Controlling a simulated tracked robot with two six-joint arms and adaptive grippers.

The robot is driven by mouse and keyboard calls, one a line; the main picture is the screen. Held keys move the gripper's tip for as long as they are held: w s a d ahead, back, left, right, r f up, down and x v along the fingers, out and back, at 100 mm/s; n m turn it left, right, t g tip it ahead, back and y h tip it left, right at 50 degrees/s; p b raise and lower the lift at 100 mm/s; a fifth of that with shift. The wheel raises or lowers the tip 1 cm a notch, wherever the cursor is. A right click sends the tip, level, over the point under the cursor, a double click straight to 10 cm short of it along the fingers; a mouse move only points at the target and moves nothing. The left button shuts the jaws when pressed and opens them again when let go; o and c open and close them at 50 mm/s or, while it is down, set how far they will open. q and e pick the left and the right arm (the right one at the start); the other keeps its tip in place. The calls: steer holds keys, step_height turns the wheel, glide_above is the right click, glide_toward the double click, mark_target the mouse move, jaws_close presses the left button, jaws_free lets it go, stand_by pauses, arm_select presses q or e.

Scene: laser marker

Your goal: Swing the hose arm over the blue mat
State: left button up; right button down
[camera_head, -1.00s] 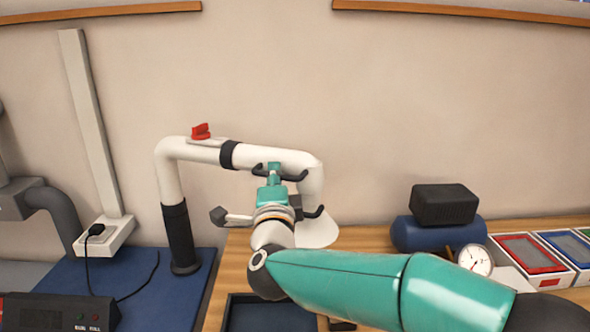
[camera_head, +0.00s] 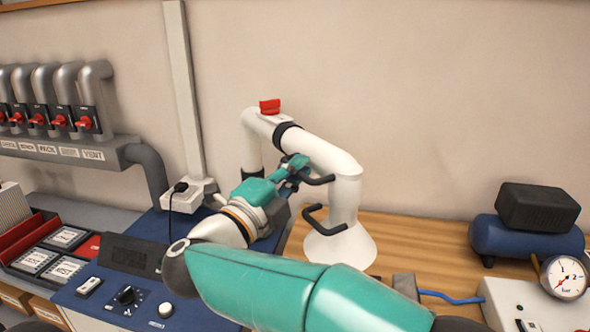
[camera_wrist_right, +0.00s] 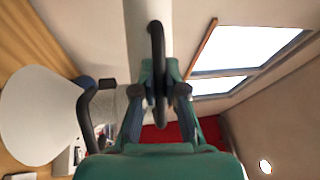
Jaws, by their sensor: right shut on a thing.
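The hose arm (camera_head: 322,153) is a white pipe with a black collar and a red valve knob (camera_head: 270,106). It bends down into a flared white hood (camera_head: 341,246) above the wooden bench. My right gripper (camera_head: 297,172) is shut on the upper black handle (camera_head: 320,180) at the pipe's outer end; the wrist view shows the fingers around this black bar (camera_wrist_right: 157,45). A second black handle (camera_head: 318,224) sits lower, near the hood. A blue surface (camera_head: 150,228) lies to the left, partly behind my right arm; I cannot tell if it is the mat. My left gripper is not in view.
A blue compressor tank (camera_head: 520,238) with a black box and a gauge (camera_head: 564,278) stand at right. A control panel with a black knob (camera_head: 126,296) and a red tray (camera_head: 25,235) are at left. Bare wooden bench (camera_head: 430,245) shows right of the hood.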

steer(key=shift+a+f, duration=0.15)
steer(key=shift+f, duration=0.2)
steer(key=c, duration=1.2)
jaws_free()
steer(key=shift+r, duration=0.15)
